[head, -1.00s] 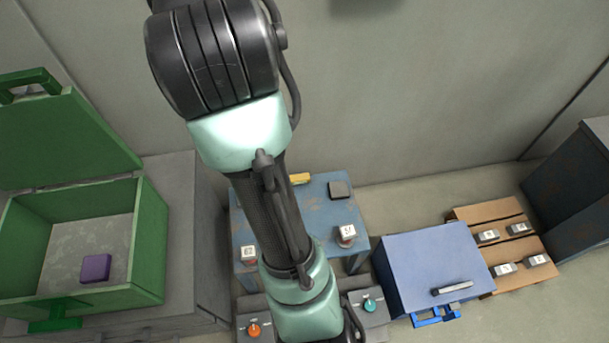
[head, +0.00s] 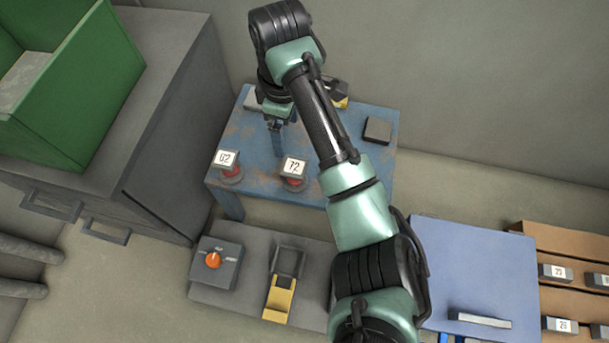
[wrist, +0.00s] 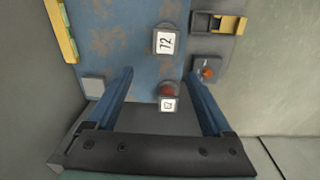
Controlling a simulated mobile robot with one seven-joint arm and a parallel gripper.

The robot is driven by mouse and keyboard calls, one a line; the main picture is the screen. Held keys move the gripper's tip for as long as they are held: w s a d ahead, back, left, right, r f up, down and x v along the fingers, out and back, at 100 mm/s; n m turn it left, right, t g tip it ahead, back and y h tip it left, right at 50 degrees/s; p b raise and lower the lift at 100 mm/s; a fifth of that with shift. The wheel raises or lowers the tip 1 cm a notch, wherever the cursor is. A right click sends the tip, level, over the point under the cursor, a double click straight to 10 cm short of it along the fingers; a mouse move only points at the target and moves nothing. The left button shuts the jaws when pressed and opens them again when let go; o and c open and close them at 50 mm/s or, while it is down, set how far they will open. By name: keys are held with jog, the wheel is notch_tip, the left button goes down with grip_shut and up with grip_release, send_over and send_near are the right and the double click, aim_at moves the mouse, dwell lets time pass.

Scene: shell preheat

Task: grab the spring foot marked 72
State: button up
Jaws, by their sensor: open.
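The spring foot marked 72 (head: 294,170) stands near the front edge of the worn blue table (head: 255,140), with a grey top, white label and red lower part. It also shows in the wrist view (wrist: 166,42), beyond my fingertips. A similar foot (head: 228,163), whose label looks like 62, stands to its left; in the wrist view it (wrist: 168,98) appears between my fingers. My gripper (head: 275,124) is above the table, behind both feet. In the wrist view my gripper (wrist: 160,73) is open and apart from foot 72.
A dark square block (head: 378,130) lies at the table's back right. A control box with an orange knob (head: 212,259) and a yellow-ended lever (head: 279,298) sit in front. A green bin (head: 85,100) is at left, a blue box (head: 470,270) at right.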

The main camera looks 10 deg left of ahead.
aim_at(294, 166)
jog(key=f+b, duration=0.1)
jog(key=f, duration=0.2)
jog(key=f+b, duration=0.2)
jog(key=f, duration=0.1)
jog(key=d+f+b, duration=0.1)
jog(key=f, duration=0.2)
jog(key=shift+s+f+b, duration=0.2)
jog(key=shift+s+b, duration=0.1)
jog(key=shift+b, duration=0.1)
notch_tip(294, 166, down, 5)
jog(key=b, duration=0.4)
jog(key=shift+d+f, duration=0.1)
grip_shut()
